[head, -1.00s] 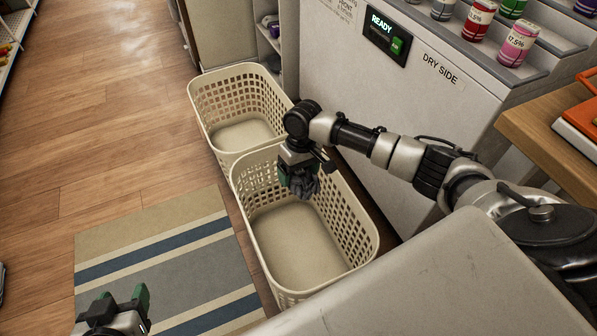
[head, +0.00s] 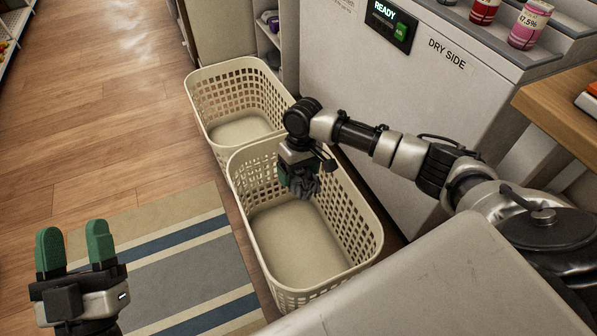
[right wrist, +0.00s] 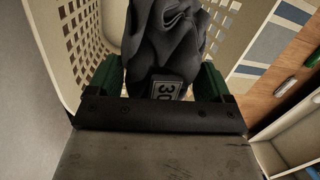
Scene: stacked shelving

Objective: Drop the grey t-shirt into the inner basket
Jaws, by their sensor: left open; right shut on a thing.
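The grey t-shirt (head: 306,187) hangs bunched below my right gripper (head: 298,178), which is shut on it. In the right wrist view the t-shirt (right wrist: 165,40) is pinched between the green fingers and shows a white "30" label. Two cream lattice baskets stand end to end: a nearer basket (head: 262,262) and a farther basket (head: 205,112). The gripper and t-shirt are over the far part of the nearer basket, whose visible floor is empty. The farther basket's visible floor is also empty. My left gripper (head: 76,247) is open and empty, left of the nearer basket.
A white cabinet (head: 400,120) marked "DRY SIDE" stands along the baskets' right side, with cans on its stepped top. A wooden shelf (head: 560,110) is at the right. A striped rug (head: 180,262) and open wooden floor (head: 100,130) lie to the left.

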